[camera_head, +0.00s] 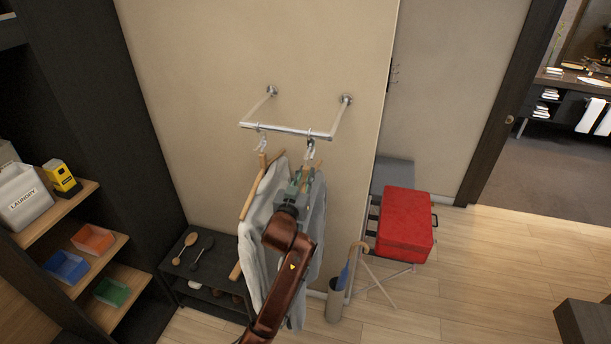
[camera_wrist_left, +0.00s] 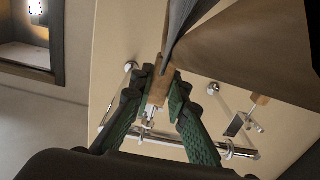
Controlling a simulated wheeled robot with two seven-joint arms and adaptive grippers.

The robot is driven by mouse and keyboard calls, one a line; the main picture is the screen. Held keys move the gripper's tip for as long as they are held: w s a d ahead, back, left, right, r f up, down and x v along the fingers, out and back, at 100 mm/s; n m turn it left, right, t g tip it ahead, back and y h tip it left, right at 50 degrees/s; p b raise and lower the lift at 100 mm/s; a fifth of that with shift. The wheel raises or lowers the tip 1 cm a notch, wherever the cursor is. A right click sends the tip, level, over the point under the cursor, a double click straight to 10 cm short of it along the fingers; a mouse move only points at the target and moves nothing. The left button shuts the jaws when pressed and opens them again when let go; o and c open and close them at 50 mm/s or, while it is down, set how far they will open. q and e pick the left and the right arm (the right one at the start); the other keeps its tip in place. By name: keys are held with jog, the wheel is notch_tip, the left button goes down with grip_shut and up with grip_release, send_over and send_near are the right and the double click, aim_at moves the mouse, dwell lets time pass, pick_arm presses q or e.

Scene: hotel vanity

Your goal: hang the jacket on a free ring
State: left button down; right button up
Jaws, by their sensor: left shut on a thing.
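A grey jacket (camera_head: 257,215) hangs on a wooden hanger below the rail. My left gripper (camera_head: 301,180) is at the top of the garments, just under the rail's right ring (camera_head: 310,148). In the left wrist view its green fingers (camera_wrist_left: 165,88) are shut on the wooden hanger neck (camera_wrist_left: 160,82), with a metal hook beyond it close to the rail. I cannot tell whether that hook is through the ring. A wooden hanger neck (camera_head: 262,166) shows under the left ring (camera_head: 259,140). My arm hides part of the cloth. My right gripper is not in view.
The metal rail (camera_head: 285,130) stands out from the beige wall on two mounts. A dark low shelf (camera_head: 205,275) with brushes is to the left. A red suitcase (camera_head: 405,224) and an umbrella stand (camera_head: 334,303) are to the right. Open floor lies further right.

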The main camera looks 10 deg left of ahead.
pick_arm(q)
jog(key=shift+w+d+r, duration=0.1)
jog(key=shift+w+r, duration=0.05)
jog(key=shift+w, duration=2.15)
dwell(1.5)
jog(key=shift+f, duration=0.55)
dwell(1.3)
jog(key=c, duration=1.9)
grip_release()
jog(key=shift+s, duration=0.1)
jog(key=shift+o, duration=0.5)
jog(key=shift+f, duration=0.3)
jog(key=s, duration=1.1)
jog(key=shift+s+a+r, duration=0.2)
jog(key=shift+s, duration=0.2)
